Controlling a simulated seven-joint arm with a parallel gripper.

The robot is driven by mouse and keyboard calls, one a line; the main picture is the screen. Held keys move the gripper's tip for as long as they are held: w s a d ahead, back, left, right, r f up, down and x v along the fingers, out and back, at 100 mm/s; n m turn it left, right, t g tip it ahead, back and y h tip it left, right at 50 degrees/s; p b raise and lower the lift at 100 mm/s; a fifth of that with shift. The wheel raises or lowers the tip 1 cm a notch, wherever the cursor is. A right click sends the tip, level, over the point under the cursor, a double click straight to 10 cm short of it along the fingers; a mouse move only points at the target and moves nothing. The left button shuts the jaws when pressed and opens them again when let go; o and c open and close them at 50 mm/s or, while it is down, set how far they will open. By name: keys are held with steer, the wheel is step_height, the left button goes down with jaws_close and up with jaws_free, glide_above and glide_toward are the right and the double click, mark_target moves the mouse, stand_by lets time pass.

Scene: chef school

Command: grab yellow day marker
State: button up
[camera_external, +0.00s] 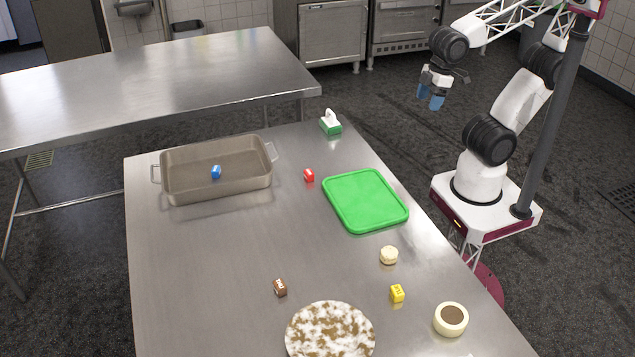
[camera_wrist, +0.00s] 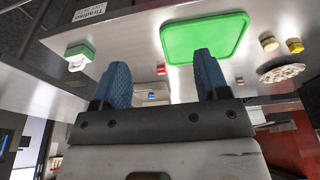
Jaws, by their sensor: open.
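The yellow day marker (camera_external: 397,293) is a small yellow block with dark print on the steel table, between a cream round item and a cream-rimmed cup. A small yellow and reddish block that looks like it shows at the right of the wrist view (camera_wrist: 294,46). My gripper (camera_external: 430,97) hangs in the air beyond the table's far right edge, well away from the marker. Its two blue fingers are apart in the wrist view (camera_wrist: 162,75), with nothing held between them.
A green board (camera_external: 365,200), red block (camera_external: 309,175), brown block (camera_external: 280,287), cream item (camera_external: 389,255), cup (camera_external: 451,319) and mottled plate (camera_external: 330,332) are on the table. A metal pan (camera_external: 185,187) holds a blue block (camera_external: 216,172). A green-white brush (camera_external: 331,123) stands far back.

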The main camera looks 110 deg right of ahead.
steer(key=w+a+f+n+t+h, duration=0.2)
steer(key=w+a+f+n+h, duration=0.15)
steer(key=w+a+n, duration=0.65)
steer(key=w+a+f+n+t+h, duration=0.2)
steer(key=w+a+f+n+h, duration=0.15)
steer(key=w+a+n, duration=0.6)
steer(key=w+a+f+n+t+y, duration=0.2)
steer(key=a+f+n, duration=0.2)
steer(key=a, duration=0.5)
steer(key=w+a+f+n+t+y, duration=0.1)
steer(key=a+f+n, duration=0.3)
steer(key=a, duration=0.5)
steer(key=w+a+f+n+t+y, duration=0.2)
steer(key=a+f+n+t, duration=0.1)
steer(key=a+n, duration=0.4)
steer(key=shift+w+a+f+n+t+y, duration=0.2)
steer(key=shift+a+f, duration=0.25)
steer(key=shift+a, duration=0.15)
steer(key=shift+w+a+f+n+t+y, duration=0.1)
steer(key=shift+a+f+t+y, duration=0.1)
steer(key=shift+a+f, duration=0.3)
steer(key=shift+r, duration=0.1)
